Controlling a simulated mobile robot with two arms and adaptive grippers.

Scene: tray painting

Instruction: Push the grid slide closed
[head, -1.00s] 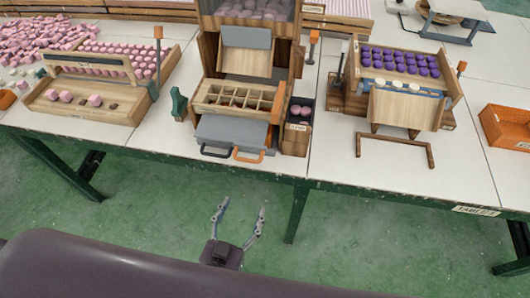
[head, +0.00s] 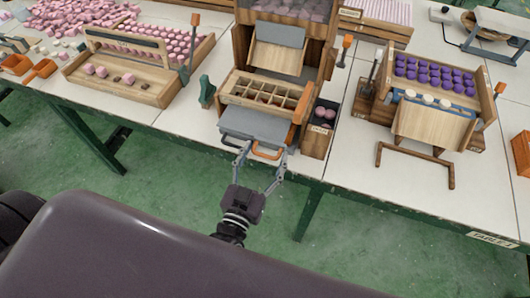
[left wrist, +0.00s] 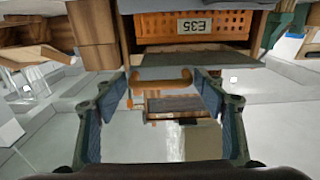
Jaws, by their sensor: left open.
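The wooden grid (head: 266,94) with several compartments sits at the front of the wooden station in the head view. In the left wrist view an orange bar (left wrist: 160,83) lies between the open fingers (left wrist: 165,95); contact cannot be told. My right gripper does not show.
A small dark bin (head: 320,130) with pink pieces stands right of the grid. A green piece (head: 206,92) stands on its left. Another wooden station (head: 433,125) with purple pieces is at the right. Open floor (head: 360,235) lies in front of the table.

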